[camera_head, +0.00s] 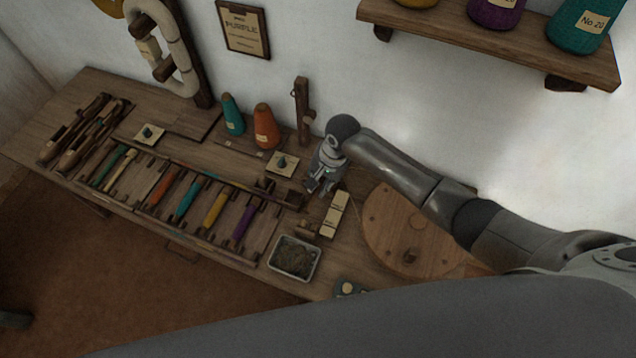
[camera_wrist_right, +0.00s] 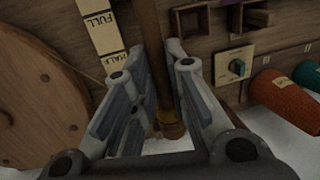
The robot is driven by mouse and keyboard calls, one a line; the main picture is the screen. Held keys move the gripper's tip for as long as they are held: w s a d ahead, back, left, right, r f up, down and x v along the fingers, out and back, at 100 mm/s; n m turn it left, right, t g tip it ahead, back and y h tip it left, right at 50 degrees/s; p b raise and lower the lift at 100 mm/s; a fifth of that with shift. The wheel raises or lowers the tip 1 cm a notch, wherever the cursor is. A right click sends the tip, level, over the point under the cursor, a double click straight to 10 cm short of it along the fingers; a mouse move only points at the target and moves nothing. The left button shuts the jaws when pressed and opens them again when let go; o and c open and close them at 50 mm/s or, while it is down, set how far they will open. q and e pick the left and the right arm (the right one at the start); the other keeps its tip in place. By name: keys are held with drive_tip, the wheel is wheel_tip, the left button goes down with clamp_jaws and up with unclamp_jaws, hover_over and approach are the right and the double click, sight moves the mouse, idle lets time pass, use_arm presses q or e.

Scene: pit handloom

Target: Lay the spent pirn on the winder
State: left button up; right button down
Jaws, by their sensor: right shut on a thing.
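My right gripper (camera_head: 318,186) is above the right half of the bench. In the wrist view its two fingers (camera_wrist_right: 153,70) are shut on a bare brown wooden pirn (camera_wrist_right: 150,35). The pirn runs lengthwise between the fingers, with a brass-coloured band near its lower end. In the head view the gripper largely hides it. The winder's round wooden wheel (camera_head: 415,235) lies right of the gripper, and its edge shows in the wrist view (camera_wrist_right: 40,110). A pale gauge card marked FULL and HALF (camera_head: 335,214) is between gripper and wheel. My left gripper is not in view.
A rack of coloured pirns (camera_head: 187,201) lies left of the gripper. A grey tray of fibre (camera_head: 294,258) is at the front edge. Orange (camera_head: 266,128) and teal (camera_head: 232,115) cones and a wooden post (camera_head: 302,110) stand behind. A shelf (camera_head: 490,40) overhangs at upper right.

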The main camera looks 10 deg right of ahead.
drive_tip(key=shift+a+f+b, duration=0.1)
drive_tip(key=shift+f+b, duration=0.5)
drive_tip(key=shift+f, duration=0.05)
drive_tip(key=shift+f+b, duration=0.35)
drive_tip(key=shift+b, duration=0.05)
drive_tip(key=shift+s+d+b+x, duration=0.1)
drive_tip(key=shift+d+b+x, duration=0.1)
drive_tip(key=shift+b+x, duration=0.7)
drive_tip(key=shift+s+d+b+x, duration=0.1)
drive_tip(key=shift+d+b+x, duration=0.1)
drive_tip(key=shift+b+x, duration=0.7)
drive_tip(key=shift+d+b+x, duration=0.2)
drive_tip(key=shift+b+x, duration=0.3)
drive_tip(key=shift+x, duration=0.8)
drive_tip(key=shift+f, duration=0.1)
drive_tip(key=c, duration=1)
unclamp_jaws()
drive_tip(key=shift+c, duration=0.2)
